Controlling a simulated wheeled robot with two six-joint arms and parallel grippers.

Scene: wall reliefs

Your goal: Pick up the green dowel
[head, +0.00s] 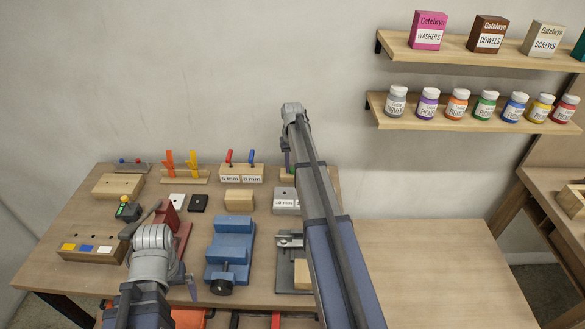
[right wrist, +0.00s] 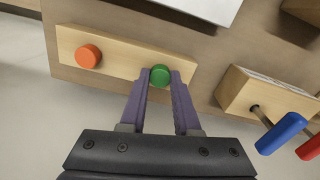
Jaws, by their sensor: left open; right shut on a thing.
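The green dowel (right wrist: 160,75) shows its round end in the right wrist view. It stands at one end of a pale wooden block (right wrist: 122,58), and an orange dowel (right wrist: 88,56) stands at the other end. My right gripper (right wrist: 160,79) has its two purple fingers on either side of the green dowel and is shut on it. The dowel still appears to be at the block; its depth in the hole cannot be told. In the head view my right arm covers most of this block. My left gripper (head: 165,240) is open, low over the left of the bench.
A block with red and blue-handled tools (head: 241,173) stands beside the dowel block. A blue vise (head: 229,250) and several wooden blocks fill the bench (head: 75,210). Shelves (head: 480,115) with jars and boxes hang at right. The bench's right part (head: 440,265) is clear.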

